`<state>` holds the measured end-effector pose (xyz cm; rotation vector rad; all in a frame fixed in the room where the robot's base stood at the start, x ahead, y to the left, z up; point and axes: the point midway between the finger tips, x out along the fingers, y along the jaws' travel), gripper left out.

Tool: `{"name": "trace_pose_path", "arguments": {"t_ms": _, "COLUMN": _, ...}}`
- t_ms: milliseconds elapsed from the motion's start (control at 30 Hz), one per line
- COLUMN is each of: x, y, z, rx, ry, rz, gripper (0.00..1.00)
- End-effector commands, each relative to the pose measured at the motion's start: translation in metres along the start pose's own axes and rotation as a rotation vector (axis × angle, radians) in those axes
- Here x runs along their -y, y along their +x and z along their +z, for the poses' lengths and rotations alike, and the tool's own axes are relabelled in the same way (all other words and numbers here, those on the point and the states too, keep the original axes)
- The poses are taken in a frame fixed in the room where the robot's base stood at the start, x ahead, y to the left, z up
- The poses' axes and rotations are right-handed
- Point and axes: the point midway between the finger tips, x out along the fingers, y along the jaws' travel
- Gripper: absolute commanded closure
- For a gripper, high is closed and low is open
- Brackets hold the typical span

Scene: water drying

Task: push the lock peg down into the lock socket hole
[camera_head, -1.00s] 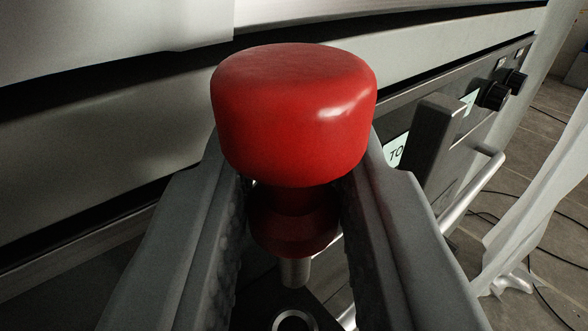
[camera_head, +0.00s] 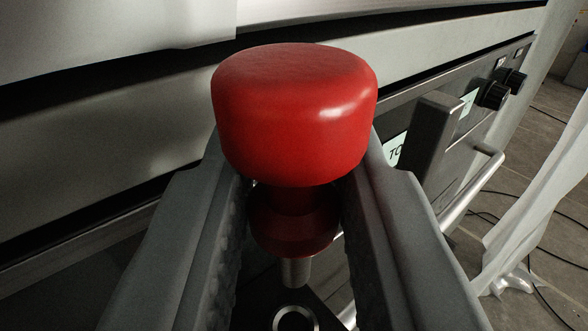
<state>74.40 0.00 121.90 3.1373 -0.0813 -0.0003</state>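The lock peg has a large red cap (camera_head: 295,115), a narrower red collar and a short metal pin (camera_head: 295,272) at its lower end. My gripper (camera_head: 294,215) has one grey finger on each side of the peg, just under the cap, and is shut on it. The peg stands roughly upright in the picture. The lock socket hole is a metal ring (camera_head: 296,320) at the bottom edge, partly cut off by the frame. The pin tip shows above the ring in the picture, with a gap between them.
A grey machine panel (camera_head: 110,120) runs behind the peg. To the right are a grey upright bracket (camera_head: 432,145), a metal bar handle (camera_head: 470,195), black knobs (camera_head: 494,94) and a partly hidden label (camera_head: 396,152). White sheeting and dark cables lie over the tiled floor at the far right.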

Motion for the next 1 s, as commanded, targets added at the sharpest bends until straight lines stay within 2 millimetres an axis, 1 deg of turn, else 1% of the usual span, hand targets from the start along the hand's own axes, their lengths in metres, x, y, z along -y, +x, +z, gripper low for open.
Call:
{"name": "trace_pose_path", "arguments": {"t_ms": 167, "x": 0.0, "y": 0.0, "z": 0.001, "rx": 0.0, "ry": 0.0, "rz": 0.0, "gripper": 0.99}}
{"name": "trace_pose_path", "arguments": {"t_ms": 1000, "x": 0.0, "y": 0.0, "z": 0.018, "rx": 0.001, "ry": -0.001, "rz": 0.001, "gripper": 0.99}}
